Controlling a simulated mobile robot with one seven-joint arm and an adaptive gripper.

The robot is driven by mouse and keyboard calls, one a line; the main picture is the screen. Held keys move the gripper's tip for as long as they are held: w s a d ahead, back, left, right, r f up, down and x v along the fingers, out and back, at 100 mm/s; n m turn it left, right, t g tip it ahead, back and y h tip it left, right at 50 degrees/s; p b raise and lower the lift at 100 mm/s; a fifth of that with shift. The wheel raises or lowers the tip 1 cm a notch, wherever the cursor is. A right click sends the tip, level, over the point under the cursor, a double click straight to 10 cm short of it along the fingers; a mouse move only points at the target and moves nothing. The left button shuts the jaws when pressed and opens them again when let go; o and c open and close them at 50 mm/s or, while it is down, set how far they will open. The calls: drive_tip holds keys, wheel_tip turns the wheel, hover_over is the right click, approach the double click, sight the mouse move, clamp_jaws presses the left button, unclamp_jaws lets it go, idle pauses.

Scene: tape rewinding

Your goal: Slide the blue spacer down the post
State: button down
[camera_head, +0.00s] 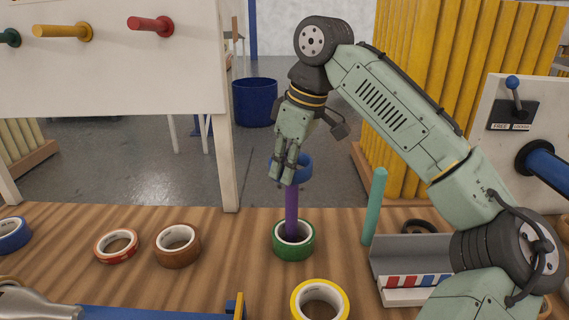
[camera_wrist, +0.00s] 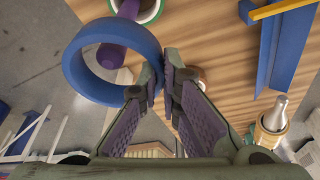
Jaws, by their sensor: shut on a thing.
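The blue spacer (camera_head: 304,167) is a ring pinched by its edge in my gripper (camera_head: 282,174). In the wrist view, the spacer (camera_wrist: 71,72) sits to the left of my fingertips (camera_wrist: 163,76). The purple post (camera_head: 292,210) stands upright from the table, with a green tape roll (camera_head: 293,252) around its base. The spacer is at the height of the post's top. In the wrist view, the post (camera_wrist: 112,52) shows through the ring's opening. I cannot tell whether the post's tip passes into the ring or is just below it.
On the wooden table (camera_head: 218,280) lie a brown roll (camera_head: 178,260), a red roll (camera_head: 104,256) and a yellow roll (camera_head: 344,296). A teal post (camera_head: 375,205) and a grey tray (camera_head: 380,265) are to the right. A white pegboard (camera_head: 110,80) stands behind on the left.

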wheel_tip(320, 180, down, 6)
drive_tip(key=b, duration=0.2)
drive_tip(key=shift+f+b, duration=0.25)
drive_tip(key=shift+b, duration=0.15)
drive_tip(key=c, duration=1.7)
unclamp_jaws()
drive_tip(key=v, duration=1.2)
